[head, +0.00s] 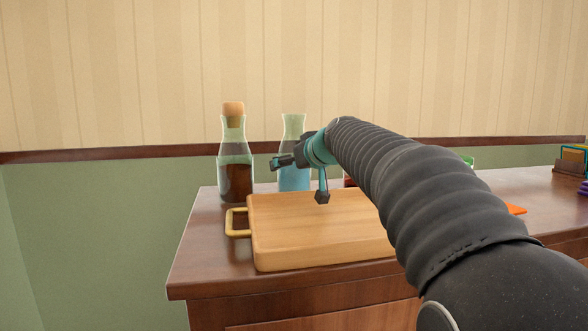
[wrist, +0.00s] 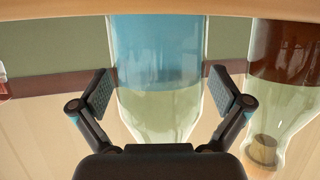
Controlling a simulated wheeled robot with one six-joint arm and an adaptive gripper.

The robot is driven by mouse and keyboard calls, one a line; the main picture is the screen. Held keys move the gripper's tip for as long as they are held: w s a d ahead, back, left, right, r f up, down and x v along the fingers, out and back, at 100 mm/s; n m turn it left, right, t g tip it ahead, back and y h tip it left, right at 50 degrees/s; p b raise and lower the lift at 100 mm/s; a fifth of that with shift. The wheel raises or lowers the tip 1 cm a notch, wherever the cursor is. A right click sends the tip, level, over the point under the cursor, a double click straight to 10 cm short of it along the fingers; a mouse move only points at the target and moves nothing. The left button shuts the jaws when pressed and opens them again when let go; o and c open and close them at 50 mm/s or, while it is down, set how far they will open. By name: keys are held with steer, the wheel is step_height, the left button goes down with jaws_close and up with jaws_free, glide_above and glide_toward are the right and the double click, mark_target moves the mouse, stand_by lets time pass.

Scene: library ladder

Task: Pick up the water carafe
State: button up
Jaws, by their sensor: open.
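The water carafe (head: 290,180) is clear glass with blue water in it. It stands upright on the cabinet top behind the wooden board in the head view, partly hidden by my gripper. My gripper (head: 298,178) is open, in front of the carafe and above the board. In the wrist view, which looks upside down, the carafe (wrist: 160,60) fills the middle. The two fingers of my gripper (wrist: 162,92) show to its left and right, with nothing held. I cannot tell how far the fingertips reach along its sides.
A corked bottle of brown liquid (head: 236,180) stands just left of the carafe. The thick wooden board (head: 310,235) with a brass handle (head: 236,223) lies in front. A red object (wrist: 3,86) is on the carafe's other side. An orange item (head: 515,209) lies farther right.

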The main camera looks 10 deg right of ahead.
mark_target(298, 130)
steer(key=shift+r, duration=0.15)
steer(key=c, duration=1.7)
steer(key=r+p, duration=0.2)
steer(key=r, duration=0.5)
steer(key=shift+s+r, duration=0.15)
steer(key=shift+s, duration=0.05)
steer(key=s+b, duration=0.2)
steer(key=s, duration=1.7)
steer(key=shift+s, duration=0.35)
